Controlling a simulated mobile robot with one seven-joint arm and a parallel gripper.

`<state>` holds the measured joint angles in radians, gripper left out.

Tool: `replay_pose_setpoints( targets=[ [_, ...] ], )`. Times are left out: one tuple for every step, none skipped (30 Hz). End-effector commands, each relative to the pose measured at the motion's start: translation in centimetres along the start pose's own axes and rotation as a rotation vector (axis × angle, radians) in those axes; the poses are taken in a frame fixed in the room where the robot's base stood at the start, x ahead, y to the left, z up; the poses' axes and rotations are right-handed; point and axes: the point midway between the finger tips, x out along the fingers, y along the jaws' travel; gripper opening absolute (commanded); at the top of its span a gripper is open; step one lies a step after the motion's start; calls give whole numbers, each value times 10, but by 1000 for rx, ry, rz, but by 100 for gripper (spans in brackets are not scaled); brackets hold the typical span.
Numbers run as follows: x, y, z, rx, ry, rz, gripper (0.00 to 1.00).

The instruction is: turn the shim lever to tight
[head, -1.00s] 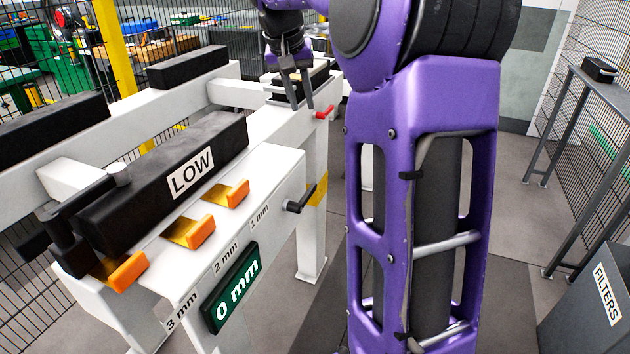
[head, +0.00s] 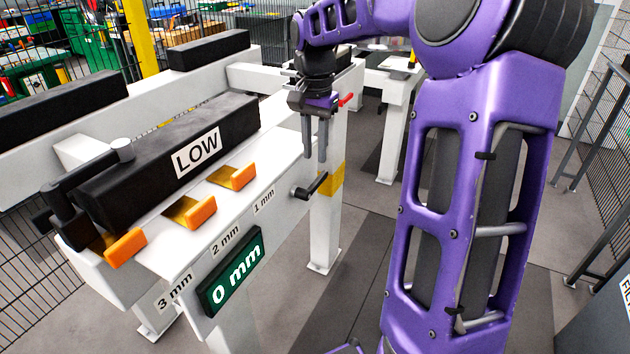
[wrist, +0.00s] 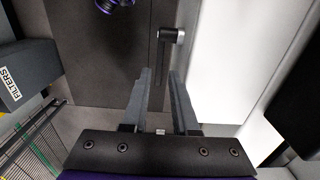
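A small black crank-like lever (head: 310,187) sits on the front of the white beam, beside the 1 mm mark. I take it as the shim lever, though no tight mark is readable. Its arm points up and right in the head view. In the wrist view the lever (wrist: 172,36) lies beyond the fingertips, with its grey-ended hub at upper right. My gripper (head: 316,157) points down just above the lever, fingers apart with nothing between them. The open fingers (wrist: 160,72) also show in the wrist view, apart from the lever.
A green 0 mm display (head: 231,271) hangs on the beam. Several orange-ended wedges (head: 238,178) lie beside the black LOW block (head: 172,160). A red handle (head: 346,99) is close behind my gripper. Open floor lies right of the beam's end.

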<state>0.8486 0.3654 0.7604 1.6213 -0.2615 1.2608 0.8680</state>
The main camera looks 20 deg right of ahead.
Motion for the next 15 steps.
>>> replay_pose_setpoints(
  targets=[
    [15, 1, 0, 1, -5, 1, 28],
    [21, 1, 0, 0, -5, 1, 28],
    [29, 0, 0, 0, -4, 1, 28],
    [35, 0, 0, 0, -4, 1, 28],
    [40, 1, 0, 0, -4, 1, 28],
    [47, 1, 0, 0, -3, 1, 28],
    [52, 1, 0, 0, -3, 0, 28],
    [56, 0, 0, 0, -3, 0, 28],
    [60, 0, 0, 0, -2, 0, 28],
    [64, 0, 0, -1, -2, 1, 28],
    [67, 0, 0, -1, -2, 1, 28],
    [70, 0, 0, 0, -2, 1, 28],
    [71, 0, 0, 0, -1, 0, 28],
    [73, 0, 0, 0, -1, -1, 28],
    [74, 0, 0, 0, 0, -1, 28]
  ],
)
